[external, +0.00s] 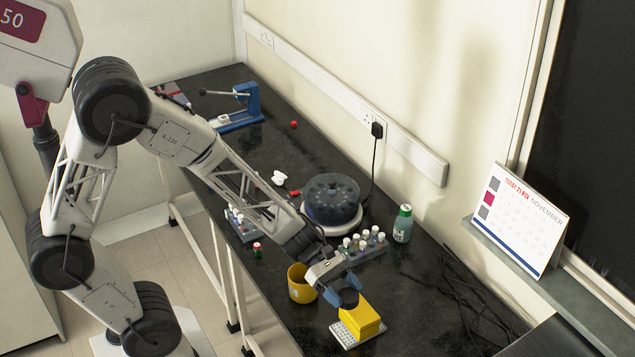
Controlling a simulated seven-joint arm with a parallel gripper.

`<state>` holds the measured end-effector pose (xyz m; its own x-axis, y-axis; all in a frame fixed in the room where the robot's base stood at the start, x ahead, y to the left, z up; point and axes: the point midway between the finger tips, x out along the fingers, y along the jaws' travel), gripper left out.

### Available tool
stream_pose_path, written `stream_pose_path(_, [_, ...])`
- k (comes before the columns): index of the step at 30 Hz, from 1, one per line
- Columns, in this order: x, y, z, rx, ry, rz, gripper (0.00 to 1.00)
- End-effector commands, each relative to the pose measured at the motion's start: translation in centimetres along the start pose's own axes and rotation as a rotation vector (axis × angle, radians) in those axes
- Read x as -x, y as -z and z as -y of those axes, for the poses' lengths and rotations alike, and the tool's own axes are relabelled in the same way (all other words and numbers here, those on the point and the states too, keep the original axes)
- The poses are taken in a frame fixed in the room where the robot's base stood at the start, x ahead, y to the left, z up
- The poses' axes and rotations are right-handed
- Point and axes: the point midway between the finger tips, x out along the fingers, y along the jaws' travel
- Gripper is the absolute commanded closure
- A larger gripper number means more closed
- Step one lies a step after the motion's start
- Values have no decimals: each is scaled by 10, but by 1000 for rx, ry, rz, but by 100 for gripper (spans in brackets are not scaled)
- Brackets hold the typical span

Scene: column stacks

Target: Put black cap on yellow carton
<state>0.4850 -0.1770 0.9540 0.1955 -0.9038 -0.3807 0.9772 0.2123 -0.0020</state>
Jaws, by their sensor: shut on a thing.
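The yellow carton (363,318) is a yellow block on a light, dotted plate (347,336) near the front edge of the dark bench. My gripper (340,291) is just above and to the left of the carton. It is shut on the black cap (349,299), a dark round piece at the fingertips. The cap appears to be held over the carton's back left side. I cannot tell from this angle whether it touches the carton. The gripper and wrist hide part of the cap.
A yellow cup (301,284) stands close left of my gripper. A rack of capped vials (364,244), a dark-lidded round device (332,200) and a green-capped bottle (403,224) stand behind. Black cables (465,290) lie to the right. A small red-capped vial (257,250) is by the left edge.

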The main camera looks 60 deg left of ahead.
Motion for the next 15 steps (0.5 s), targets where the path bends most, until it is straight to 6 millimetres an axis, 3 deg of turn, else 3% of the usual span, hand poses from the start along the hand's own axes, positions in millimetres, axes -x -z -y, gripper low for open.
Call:
stream_pose_path(6, [-15, -2, -23, 0, 0, -1, 62])
stream_pose_path(15, [-18, -4, -29, 0, 0, -1, 62])
